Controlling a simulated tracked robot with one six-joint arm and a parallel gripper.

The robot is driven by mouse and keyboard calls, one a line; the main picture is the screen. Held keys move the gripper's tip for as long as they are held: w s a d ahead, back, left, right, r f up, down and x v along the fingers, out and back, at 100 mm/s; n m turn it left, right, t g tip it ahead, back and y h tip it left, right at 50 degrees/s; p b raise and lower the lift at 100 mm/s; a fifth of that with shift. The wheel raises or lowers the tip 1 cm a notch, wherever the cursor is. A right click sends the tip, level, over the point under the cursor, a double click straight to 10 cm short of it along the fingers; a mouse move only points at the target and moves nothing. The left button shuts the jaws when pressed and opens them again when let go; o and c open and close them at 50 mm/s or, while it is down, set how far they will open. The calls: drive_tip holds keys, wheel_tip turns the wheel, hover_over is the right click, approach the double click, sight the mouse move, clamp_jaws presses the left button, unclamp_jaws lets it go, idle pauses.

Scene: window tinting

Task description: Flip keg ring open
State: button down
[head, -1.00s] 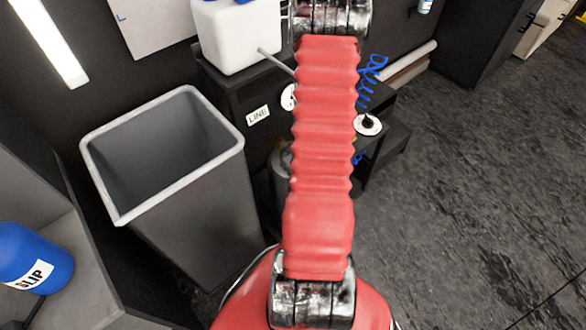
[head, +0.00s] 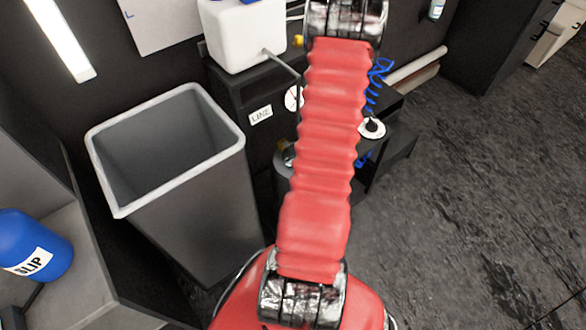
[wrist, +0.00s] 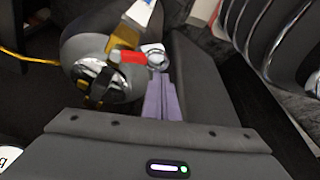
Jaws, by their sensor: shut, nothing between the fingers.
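The grey metal keg (wrist: 84,50) stands upper left of centre in the wrist view. Its top carries a dark fitting with bright metal around it, a brass-coloured part (wrist: 122,38) and a red piece (wrist: 132,57). A small silver ring (wrist: 157,56) shows at the right end of the red piece. My gripper (wrist: 158,76) is shut and empty, its pale purple fingers just below that ring; I cannot tell if they touch it. In the head view only a sliver of the keg (head: 281,178) shows beside my red arm, which hides the rest and my gripper.
A grey bin (head: 205,205) stands left of my arm. A black stand (head: 235,95) labelled LINE carries a white tank (head: 240,38). A yellow hose (wrist: 25,57) runs to the keg. A blue SLIP bottle (head: 30,238) is at lower left. Floor at right is clear.

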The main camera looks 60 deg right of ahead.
drive_tip(key=shift+s+n+y, duration=0.3)
drive_tip(key=shift+s+n, duration=0.5)
drive_tip(key=shift+n, duration=0.2)
drive_tip(key=shift+s, duration=0.2)
drive_tip(key=shift+s+d, duration=0.25)
drive_tip(key=shift+s, duration=0.45)
drive_tip(key=shift+s+d, duration=0.25)
drive_tip(key=shift+s, duration=0.4)
drive_tip(key=shift+s+d, duration=0.25)
drive_tip(key=shift+s, duration=0.45)
drive_tip(key=shift+s+d, duration=0.1)
drive_tip(key=shift+w+a, duration=1.35)
drive_tip(key=shift+a, duration=0.65)
drive_tip(key=w+d+v, duration=0.1)
drive_tip(key=v, duration=0.8)
drive_tip(key=shift+d+r, duration=0.45)
